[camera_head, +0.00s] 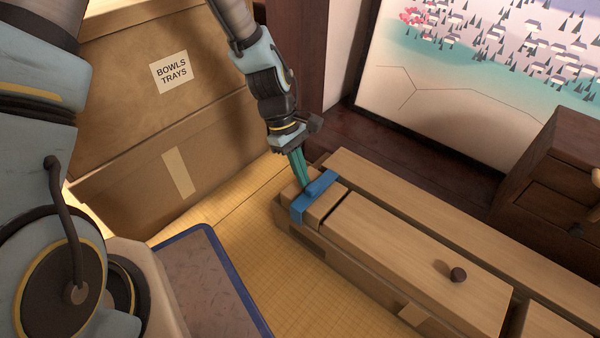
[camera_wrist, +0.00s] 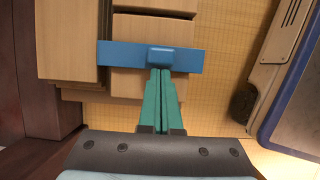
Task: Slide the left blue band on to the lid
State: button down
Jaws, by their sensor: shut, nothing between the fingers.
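The left blue band (camera_head: 314,195) lies across the left end of a long wooden box (camera_head: 290,222), with a raised block in its middle. Just right of it, past a dark gap, is the wooden lid (camera_head: 420,240) with a dark round knob (camera_head: 458,274). My gripper (camera_head: 306,187) is shut and empty, its teal fingers pointing down at the band's left side. In the wrist view the shut fingertips (camera_wrist: 161,72) are at the near edge of the band's raised block (camera_wrist: 161,58); I cannot tell for sure whether they touch. The band (camera_wrist: 120,55) spans the box's width there.
A cardboard box labelled BOWLS TRAYS (camera_head: 150,110) stands behind at left. A blue-edged tray (camera_head: 236,272) lies on the tatami (camera_head: 252,230) in front. A dark wooden chest (camera_head: 555,170) and a painted screen (camera_head: 460,80) stand at the right and back.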

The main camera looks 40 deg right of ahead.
aim_at(318, 196)
jog(key=s+d+p, duration=0.1)
jog(key=s+p, duration=0.1)
jog(key=s, duration=0.1)
jog(key=s+d+p, duration=0.1)
jog(key=s+p, duration=0.1)
jog(key=s, duration=0.2)
jog(key=s+p, duration=0.2)
jog(key=s, duration=0.2)
jog(key=shift+s+d+r, duration=0.1)
jog(key=shift+d+r, duration=0.1)
jog(key=shift+d, duration=0.2)
jog(key=shift+s+d+f, duration=0.1)
jog(key=shift+s+f, duration=0.1)
jog(key=shift+s, duration=0.15)
jog(key=w, duration=0.1)
jog(key=w+r+p, duration=0.1)
jog(key=w, duration=0.1)
jog(key=w+a+p, duration=0.1)
jog(key=shift+w+r, duration=0.2)
jog(key=shift+w, duration=0.05)
jog(key=d+p+v, duration=0.1)
jog(key=p+v, duration=0.3)
jog(key=v, duration=0.4)
jog(key=shift+a+r, duration=0.25)
jog(key=shift+a, duration=0.3)
jog(key=shift+w, duration=0.1)
